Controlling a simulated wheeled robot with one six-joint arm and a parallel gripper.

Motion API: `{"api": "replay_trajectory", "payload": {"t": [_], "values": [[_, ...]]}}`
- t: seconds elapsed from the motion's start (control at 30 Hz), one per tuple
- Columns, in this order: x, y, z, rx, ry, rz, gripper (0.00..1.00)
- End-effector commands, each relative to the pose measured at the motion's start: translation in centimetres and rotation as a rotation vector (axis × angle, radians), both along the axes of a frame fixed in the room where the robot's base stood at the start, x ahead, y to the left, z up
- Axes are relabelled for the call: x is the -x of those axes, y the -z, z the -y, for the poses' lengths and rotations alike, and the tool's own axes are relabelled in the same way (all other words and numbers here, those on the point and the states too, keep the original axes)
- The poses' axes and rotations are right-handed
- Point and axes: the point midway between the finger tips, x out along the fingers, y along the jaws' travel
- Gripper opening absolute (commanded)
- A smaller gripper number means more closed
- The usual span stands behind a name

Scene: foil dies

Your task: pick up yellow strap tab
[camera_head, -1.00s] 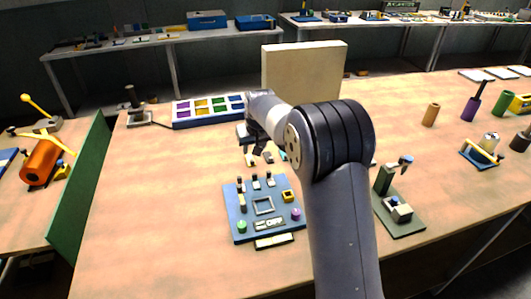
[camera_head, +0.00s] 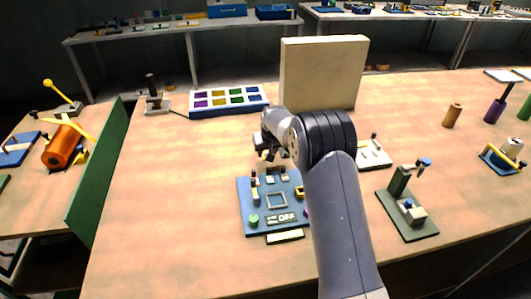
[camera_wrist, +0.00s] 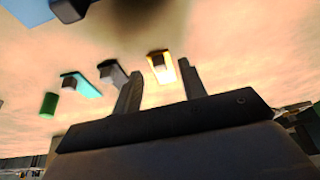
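In the wrist view, a small bright yellow tab (camera_wrist: 161,67) with a darker block on it lies on the pale surface. It appears between the two finger ends of my gripper (camera_wrist: 160,72). The fingers are apart with nothing held, and I cannot tell the gap in depth to the tab. In the head view, my gripper (camera_head: 270,152) is low over the bench, behind the blue board, partly hidden by my arm. A small yellow spot (camera_head: 263,155) shows beside it; I cannot tell if it is the same tab.
Grey (camera_wrist: 112,73) and teal (camera_wrist: 80,84) tabs and a green cylinder (camera_wrist: 49,104) lie left of the yellow tab. The blue board (camera_head: 252,222) stands in front, a cream upright panel (camera_head: 322,75) behind. A green press (camera_head: 408,205) stands right.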

Motion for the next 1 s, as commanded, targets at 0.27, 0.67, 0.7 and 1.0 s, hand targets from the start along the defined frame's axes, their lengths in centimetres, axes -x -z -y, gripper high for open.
{"api": "replay_trajectory", "payload": {"t": [0.27,0.67,0.7,1.0], "values": [[-0.7,1.8,-0.2,0.0,0.0,0.001,0.4],[-0.7,1.8,-0.2,0.0,0.0,0.001,0.23],[-0.7,1.8,-0.2,0.0,0.0,0.001,0.2],[-0.7,1.8,-0.2,0.0,0.0,0.001,0.0]]}}
